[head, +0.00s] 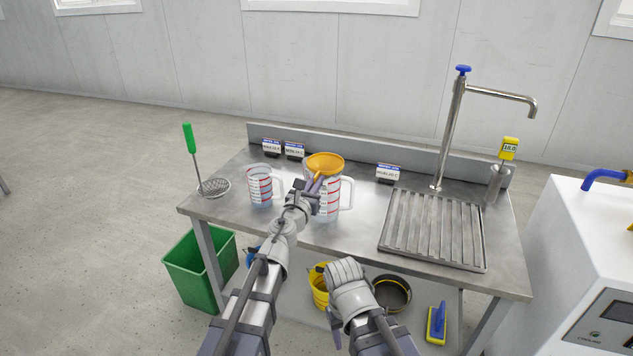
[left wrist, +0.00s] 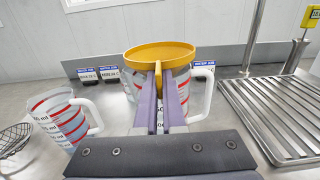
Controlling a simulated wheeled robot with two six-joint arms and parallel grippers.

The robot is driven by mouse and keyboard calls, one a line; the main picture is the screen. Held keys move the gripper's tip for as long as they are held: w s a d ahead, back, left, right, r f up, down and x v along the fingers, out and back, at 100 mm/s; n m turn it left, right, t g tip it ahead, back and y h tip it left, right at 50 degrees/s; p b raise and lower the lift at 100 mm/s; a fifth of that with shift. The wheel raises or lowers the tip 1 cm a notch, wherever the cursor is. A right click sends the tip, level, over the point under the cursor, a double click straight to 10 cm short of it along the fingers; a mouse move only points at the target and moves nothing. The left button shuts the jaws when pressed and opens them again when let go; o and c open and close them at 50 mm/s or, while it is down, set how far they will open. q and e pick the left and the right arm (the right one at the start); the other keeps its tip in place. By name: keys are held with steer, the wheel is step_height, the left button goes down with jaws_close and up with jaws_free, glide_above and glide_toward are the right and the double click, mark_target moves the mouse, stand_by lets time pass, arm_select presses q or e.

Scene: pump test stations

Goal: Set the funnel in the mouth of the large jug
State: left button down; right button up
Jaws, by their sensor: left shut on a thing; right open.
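The orange-yellow funnel (head: 325,161) is directly over the mouth of the large jug (head: 328,208), a clear measuring jug with red marks and a white handle. My left gripper (head: 315,184) is shut on the funnel's near side, in front of the jug. In the left wrist view the fingers (left wrist: 161,98) pinch a small tab below the funnel's rim (left wrist: 160,50), and the large jug (left wrist: 200,98) shows behind them. The funnel's spout is hidden, so I cannot tell whether it rests in the mouth. My right gripper (head: 333,322) is open and low, in front of the table.
A smaller jug (head: 259,187) stands left of the large one, beside a green-handled strainer (head: 214,187). A ribbed drain tray (head: 433,232) and tall tap (head: 451,130) are right. Label stands line the back. A green bin (head: 198,270) is below left.

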arm_select(q)
steer(key=c, duration=0.9)
jaws_free()
steer(key=shift+c, duration=0.2)
steer(key=o, duration=0.4)
steer(key=shift+r, duration=0.1)
steer(key=shift+w+r+p, duration=0.15)
steer(key=shift+r+p, duration=0.25)
steer(key=shift+p, duration=0.25)
step_height(320, 180, up, 7)
steer(key=p, duration=0.7)
